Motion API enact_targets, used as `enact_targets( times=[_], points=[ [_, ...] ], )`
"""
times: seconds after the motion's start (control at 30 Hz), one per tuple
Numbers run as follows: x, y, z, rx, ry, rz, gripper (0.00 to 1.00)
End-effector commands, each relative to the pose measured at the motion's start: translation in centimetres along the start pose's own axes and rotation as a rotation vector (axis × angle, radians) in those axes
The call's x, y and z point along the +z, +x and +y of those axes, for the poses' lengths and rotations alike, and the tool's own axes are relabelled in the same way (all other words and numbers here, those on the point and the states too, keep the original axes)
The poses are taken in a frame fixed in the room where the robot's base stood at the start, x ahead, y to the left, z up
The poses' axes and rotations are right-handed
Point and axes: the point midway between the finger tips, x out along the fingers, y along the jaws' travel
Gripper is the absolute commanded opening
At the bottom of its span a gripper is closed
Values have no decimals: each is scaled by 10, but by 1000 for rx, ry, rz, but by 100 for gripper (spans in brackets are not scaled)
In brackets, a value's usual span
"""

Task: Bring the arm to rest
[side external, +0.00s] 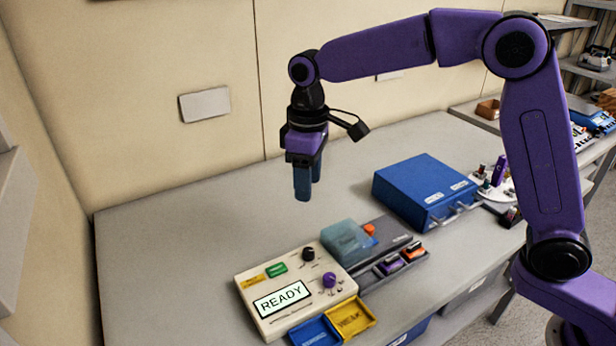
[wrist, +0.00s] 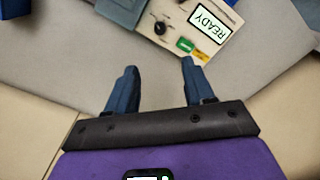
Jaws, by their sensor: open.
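My gripper (side external: 307,184) has dark blue fingers pointing down, above the bench behind the cream pump panel (side external: 262,318). In the wrist view its two fingers (wrist: 157,86) stand apart with nothing between them. The panel shows a READY screen (side external: 283,298), a green button, a black knob and a purple knob. It also shows at the top of the wrist view (wrist: 165,45), beyond the fingertips and apart from them.
A grey unit with a translucent blue cover (side external: 346,240) stands beside the panel. A blue box (side external: 424,190) with handles is farther right. Blue and yellow trays (side external: 350,317) sit at the panel's front. The bench (side external: 180,240) is bare at left.

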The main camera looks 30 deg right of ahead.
Motion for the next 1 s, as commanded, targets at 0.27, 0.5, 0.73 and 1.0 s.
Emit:
enact_targets(
  times=[0.27, 0.5, 0.73, 1.0],
  points=[
    [1, 0, 0, 0, -1, 0, 53],
    [26, -3, -11, 0, -37, 3, 53],
    [79, -4, -28, 0, -101, 8, 53],
    [152, 0, -44, -2, -174, 14, 53]
  ],
)
